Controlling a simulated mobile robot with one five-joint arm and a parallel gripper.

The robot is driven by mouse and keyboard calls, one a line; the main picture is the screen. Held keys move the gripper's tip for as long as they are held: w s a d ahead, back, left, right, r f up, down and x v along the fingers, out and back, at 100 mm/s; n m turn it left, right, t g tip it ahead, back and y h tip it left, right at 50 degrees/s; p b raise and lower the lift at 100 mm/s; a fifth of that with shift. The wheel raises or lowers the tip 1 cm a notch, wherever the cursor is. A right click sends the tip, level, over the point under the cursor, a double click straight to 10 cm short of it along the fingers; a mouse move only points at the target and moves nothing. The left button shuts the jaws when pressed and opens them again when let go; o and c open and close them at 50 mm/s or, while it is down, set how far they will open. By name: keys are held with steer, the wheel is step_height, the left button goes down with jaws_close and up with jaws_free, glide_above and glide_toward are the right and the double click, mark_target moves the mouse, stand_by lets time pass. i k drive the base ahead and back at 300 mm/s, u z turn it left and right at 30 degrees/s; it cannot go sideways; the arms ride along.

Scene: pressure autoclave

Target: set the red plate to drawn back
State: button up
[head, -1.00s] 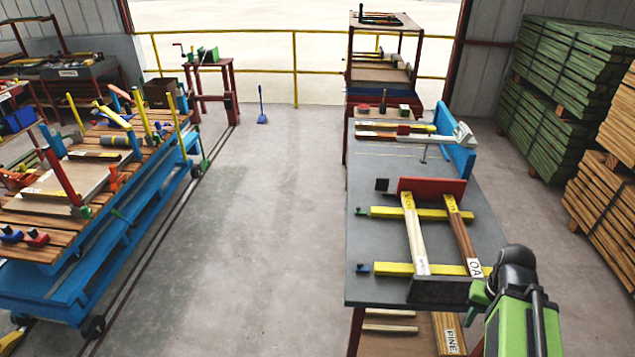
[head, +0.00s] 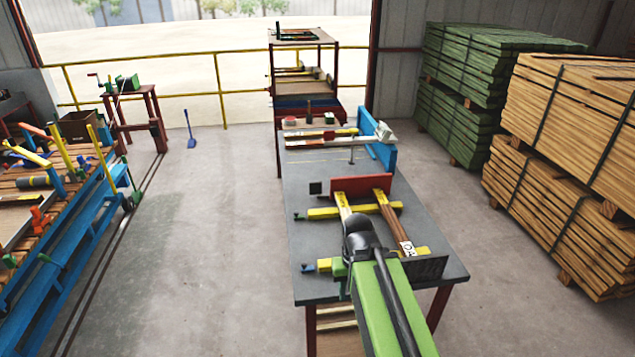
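The red plate (head: 361,184) stands upright on the grey table (head: 300,215), past the middle of its length. It lies across the far ends of two wooden pieces, a pale one (head: 343,203) and a brown one (head: 392,218). The plate is close to their ends; I cannot tell whether it touches them. My green and black arm (head: 385,300) rises from the bottom of the view and covers the table's near part. Nothing of mine touches the red plate.
Two yellow bars (head: 325,212) lie under the wooden pieces. A dark plate (head: 425,268) stands at the near end. A blue upright plate (head: 376,140) is farther back. Lumber stacks (head: 560,190) stand right, a blue cart (head: 60,255) left. Floor left of the table is clear.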

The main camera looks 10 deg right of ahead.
mark_target(355, 187)
steer(key=i, duration=0.95)
steer(key=u, duration=0.05)
